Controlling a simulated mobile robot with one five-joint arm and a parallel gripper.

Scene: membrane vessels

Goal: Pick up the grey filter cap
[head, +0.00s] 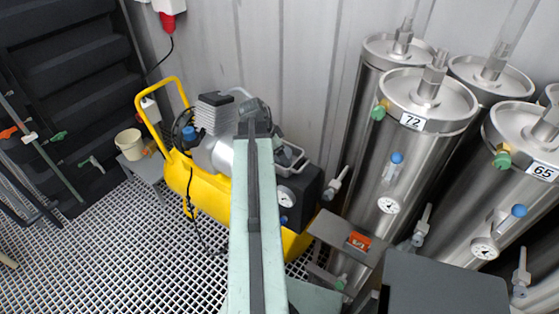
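I cannot make out a grey filter cap for certain in the head view. My pale green arm rises through the middle of the picture to a dark joint and covers part of the yellow compressor (180,181) behind it. My gripper cannot be made out; the parts of my arm beyond the joint are not clearly visible. The compressor has a grey finned head (214,114) and a dark box with a round gauge (286,196) on its right side.
Tall steel vessels stand close together at the right, numbered 72 (412,122) and 65 (543,171), with valves and gauges jutting out. A small orange-red block (358,241) sits on a grey bracket. Open grating floor (110,250) lies lower left.

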